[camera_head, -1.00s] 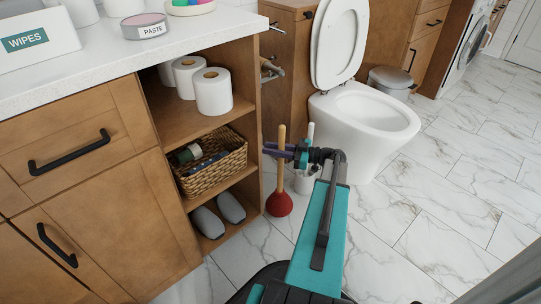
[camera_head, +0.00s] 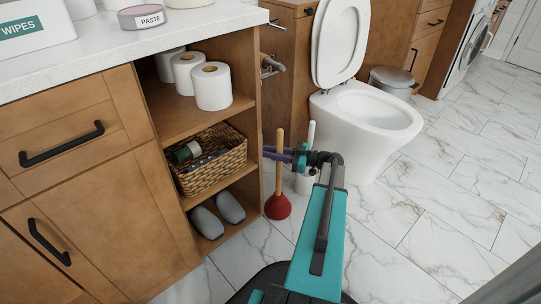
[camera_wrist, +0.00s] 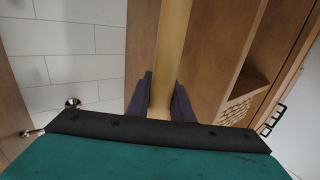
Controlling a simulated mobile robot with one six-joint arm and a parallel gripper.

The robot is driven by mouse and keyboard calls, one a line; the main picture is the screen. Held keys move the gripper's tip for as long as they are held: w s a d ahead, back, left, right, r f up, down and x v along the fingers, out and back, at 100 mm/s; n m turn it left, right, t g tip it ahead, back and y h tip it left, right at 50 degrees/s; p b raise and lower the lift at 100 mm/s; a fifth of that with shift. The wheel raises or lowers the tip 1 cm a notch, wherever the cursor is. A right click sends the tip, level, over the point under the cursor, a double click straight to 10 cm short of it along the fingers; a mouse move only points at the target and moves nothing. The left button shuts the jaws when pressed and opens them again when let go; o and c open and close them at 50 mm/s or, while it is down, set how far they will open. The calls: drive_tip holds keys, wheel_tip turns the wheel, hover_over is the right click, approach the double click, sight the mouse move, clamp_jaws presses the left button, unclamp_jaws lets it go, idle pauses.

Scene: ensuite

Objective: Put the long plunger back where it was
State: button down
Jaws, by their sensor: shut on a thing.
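The long plunger has a red rubber cup (camera_head: 278,206) and a pale wooden handle (camera_head: 279,178). It stands upright beside the open end of the wooden vanity, in front of the toilet. I cannot tell whether the cup touches the floor. My gripper (camera_head: 273,153) is shut on the upper part of the handle, reaching in from the right. In the wrist view the handle (camera_wrist: 173,45) runs between the two dark purple fingers (camera_wrist: 161,103). The red cup is not visible there.
A white toilet brush in its holder (camera_head: 305,183) stands just right of the plunger, partly behind my gripper. The toilet (camera_head: 370,125) is behind. The vanity shelves hold toilet rolls (camera_head: 212,88), a wicker basket (camera_head: 212,172) and slippers (camera_head: 230,207). Marble floor (camera_head: 430,220) is clear at right.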

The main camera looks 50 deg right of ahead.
idle(0.4)
drive_tip(key=c, duration=1.6)
unclamp_jaws()
drive_tip(key=shift+f, duration=0.15)
drive_tip(key=shift+o, duration=0.2)
drive_tip(key=p+v, duration=0.5)
drive_tip(key=v, duration=0.7)
drive_tip(key=shift+s, duration=0.15)
